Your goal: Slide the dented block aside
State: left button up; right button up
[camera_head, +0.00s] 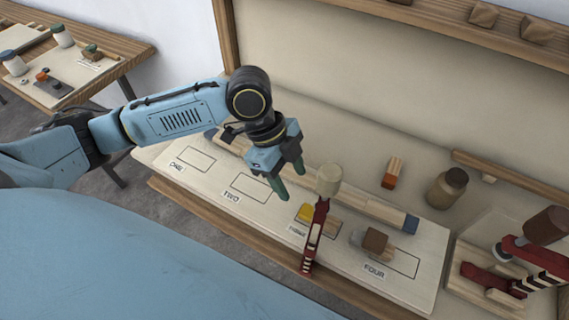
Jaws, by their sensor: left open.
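Which block is the dented one I cannot tell for sure; no dent is clear at this size. A brown block with a grey part (373,241) sits on the board (345,262), by the outlined space marked FOUR. A block with a yellow end (305,212) lies by the third label, partly hidden by a red upright tool with a cream head (318,215). My left gripper (291,181) is open and empty, its green fingers pointing down over the board, left of the cream head and apart from both blocks. My right gripper is not in view.
A long wooden bar with a blue end (411,223) lies along the board behind the blocks. Behind it are an orange-ended block (392,173) and a brown jar (446,188). A red clamp-like device (530,255) stands at right. The spaces ONE and TWO (251,187) look empty.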

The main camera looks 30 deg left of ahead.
aim_at(305, 209)
pick_arm(q)
jog(key=b+x, duration=0.1)
jog(key=x, duration=0.9)
jog(key=shift+c, duration=0.4)
jog(key=c, duration=0.9)
jog(key=shift+w+a, duration=0.1)
jog(key=shift+a, duration=0.05)
jog(key=shift+c, duration=0.5)
